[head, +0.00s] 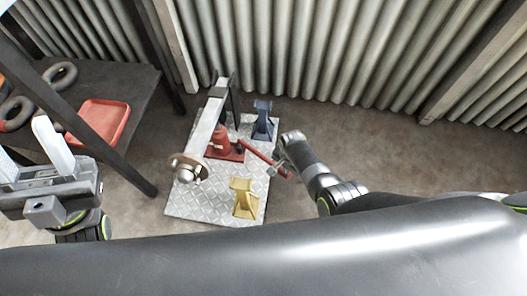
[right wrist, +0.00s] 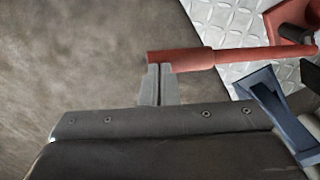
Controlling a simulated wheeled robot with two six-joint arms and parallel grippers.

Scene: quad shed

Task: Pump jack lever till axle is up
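The red jack (head: 222,140) stands on a diamond-plate sheet (head: 187,207) in the head view, beneath the grey axle beam (head: 208,122), which has a round hub (head: 187,167) at its near end. The jack's red lever (head: 262,157) slants down to the right. It also shows in the right wrist view (right wrist: 225,57). My right gripper (right wrist: 159,65) has its fingers together, with their tips at the lever's outer end; they look shut against it rather than around it. Whether the axle's wheel end is supported is hidden. My left gripper (head: 28,140) is open and empty at the left.
A blue stand (head: 262,122) is behind the lever, and a yellow stand (head: 243,198) is at the sheet's front. A dark table (head: 125,85) with a red tray (head: 100,122) and rings is at the left. A corrugated wall (head: 300,50) closes the back.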

